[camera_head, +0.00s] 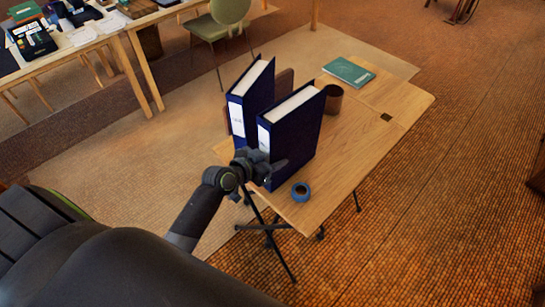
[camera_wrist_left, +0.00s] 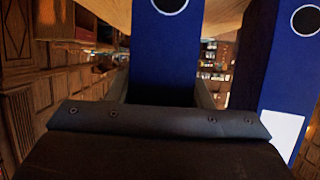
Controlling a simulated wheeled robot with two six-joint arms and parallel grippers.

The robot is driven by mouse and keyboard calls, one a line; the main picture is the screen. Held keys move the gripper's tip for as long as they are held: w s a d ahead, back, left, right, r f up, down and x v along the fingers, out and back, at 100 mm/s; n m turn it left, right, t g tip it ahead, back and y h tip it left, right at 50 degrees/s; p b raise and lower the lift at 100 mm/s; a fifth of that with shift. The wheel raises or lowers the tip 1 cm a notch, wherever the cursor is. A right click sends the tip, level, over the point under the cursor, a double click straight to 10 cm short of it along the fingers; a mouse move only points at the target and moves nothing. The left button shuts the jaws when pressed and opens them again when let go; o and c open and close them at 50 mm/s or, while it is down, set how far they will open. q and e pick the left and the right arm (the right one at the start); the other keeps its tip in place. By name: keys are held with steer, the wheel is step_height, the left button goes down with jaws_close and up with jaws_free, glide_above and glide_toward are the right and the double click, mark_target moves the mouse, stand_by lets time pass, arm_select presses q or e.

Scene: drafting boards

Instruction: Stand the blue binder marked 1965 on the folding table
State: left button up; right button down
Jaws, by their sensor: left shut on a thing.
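Two blue binders stand upright on the wooden folding table (camera_head: 352,155). My left gripper (camera_head: 266,172) is shut on the lower spine of the nearer blue binder (camera_head: 298,140). In the left wrist view this held binder (camera_wrist_left: 166,50) sits between the fingers, its round finger hole showing. The other blue binder (camera_head: 251,97) stands beside it, to the left and farther back; it also shows in the left wrist view (camera_wrist_left: 285,70), at the right. Both spines have white labels, too small to read, so I cannot tell which is marked 1965. My right gripper is not in view.
A blue tape roll (camera_head: 301,191) lies near the held binder at the table's near edge. A brown cup (camera_head: 333,99) stands behind it, and a green book (camera_head: 348,71) lies at the far end. The table's right side is mostly clear. A green chair (camera_head: 222,28) stands beyond.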

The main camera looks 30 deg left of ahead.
arm_select(q)
steer(key=o, duration=1)
steer(key=shift+f, duration=0.1)
steer(key=o, duration=0.4)
steer(key=shift+r, duration=0.2)
steer(key=v, duration=1.2)
steer(key=shift+s+f+b, duration=0.1)
steer(key=shift+b, duration=0.3)
